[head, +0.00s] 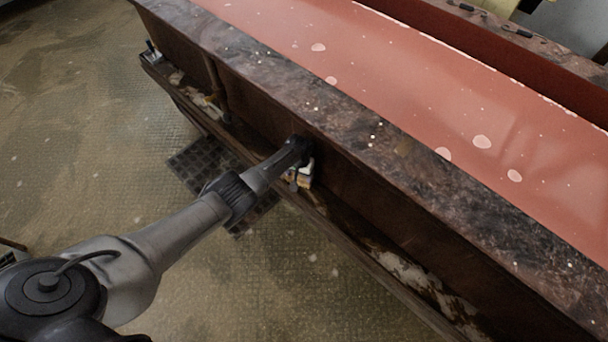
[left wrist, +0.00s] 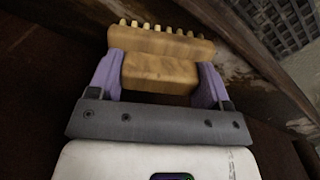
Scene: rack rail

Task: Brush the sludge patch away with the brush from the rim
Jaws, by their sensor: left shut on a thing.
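My left gripper (left wrist: 160,80) is shut on the brush (left wrist: 160,42), a pale wooden block with a row of short bristles along its far edge. Its purple fingers grip the block from both sides in the left wrist view. In the head view my left gripper (head: 299,177) is at the side of the long rusty beam, just above its lower rim (head: 345,232); the brush cannot be made out there. Whether the bristles touch the rim cannot be told. I cannot clearly pick out the sludge patch among the stains. My right gripper is not in view.
The beam has a dark, mottled top edge (head: 290,92) and a red surface (head: 430,95) beyond it. A whitish, flaky area (head: 415,280) lies on the lower ledge to the right. A dark grate (head: 200,160) lies on the floor, which is otherwise largely open at left.

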